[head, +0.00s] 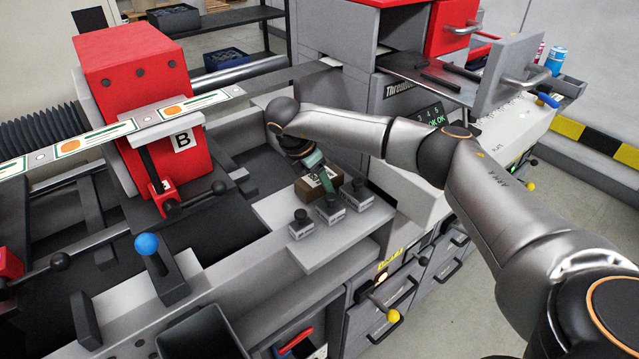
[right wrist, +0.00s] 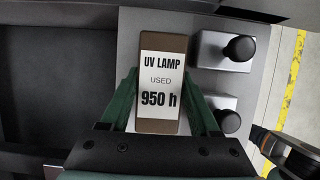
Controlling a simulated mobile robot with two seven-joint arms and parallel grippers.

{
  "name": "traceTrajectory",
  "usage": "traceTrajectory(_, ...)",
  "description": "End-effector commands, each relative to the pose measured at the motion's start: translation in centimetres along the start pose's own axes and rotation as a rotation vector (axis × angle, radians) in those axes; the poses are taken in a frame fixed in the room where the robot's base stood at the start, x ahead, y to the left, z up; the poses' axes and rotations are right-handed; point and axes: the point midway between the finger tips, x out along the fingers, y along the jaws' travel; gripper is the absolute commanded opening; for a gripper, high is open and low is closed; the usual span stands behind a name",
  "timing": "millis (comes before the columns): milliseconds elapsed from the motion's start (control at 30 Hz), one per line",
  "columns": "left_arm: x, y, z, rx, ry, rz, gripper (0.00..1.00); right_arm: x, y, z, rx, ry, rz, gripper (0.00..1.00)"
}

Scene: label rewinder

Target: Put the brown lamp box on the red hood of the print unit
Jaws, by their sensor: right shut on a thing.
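The brown lamp box (head: 318,187) is at the light grey ledge in the middle of the head view. In the right wrist view the box (right wrist: 174,44) carries a white label reading "UV LAMP USED 950 h". My right gripper (head: 313,163) is shut on it from above, with green fingers (right wrist: 161,80) on both sides. I cannot tell whether the box touches the ledge. The large red hood (head: 130,55), with dark holes in its front, stands to the left, above a red panel marked B. My left gripper is not in view.
Several grey blocks with black knobs (head: 330,208) stand beside the box on the ledge (head: 318,250). A label web (head: 120,130) crosses in front of the hood. A blue-knobbed lever (head: 147,245) sticks up in front. Another red housing (head: 450,22) is at upper right.

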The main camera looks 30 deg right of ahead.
Motion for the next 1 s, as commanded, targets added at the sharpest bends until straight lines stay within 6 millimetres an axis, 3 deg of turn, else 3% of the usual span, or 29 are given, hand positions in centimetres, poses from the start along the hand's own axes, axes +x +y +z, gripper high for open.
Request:
traceTrajectory(33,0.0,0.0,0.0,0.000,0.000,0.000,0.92,0.0,0.0,0.0,0.000,0.000,0.000,0.26)
traceTrajectory(267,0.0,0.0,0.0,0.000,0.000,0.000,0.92,0.0,0.0,0.0,0.000,0.000,0.000,0.00)
traceTrajectory(767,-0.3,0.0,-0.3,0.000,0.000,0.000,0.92,-0.5,0.0,0.2,0.001,0.000,0.001,0.00)
traceTrajectory(867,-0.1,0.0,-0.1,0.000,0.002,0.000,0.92,-1.0,0.1,0.4,0.002,0.001,0.004,0.00)
traceTrajectory(1000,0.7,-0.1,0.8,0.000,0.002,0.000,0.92,-3.1,0.2,1.3,0.003,0.000,0.007,0.00)
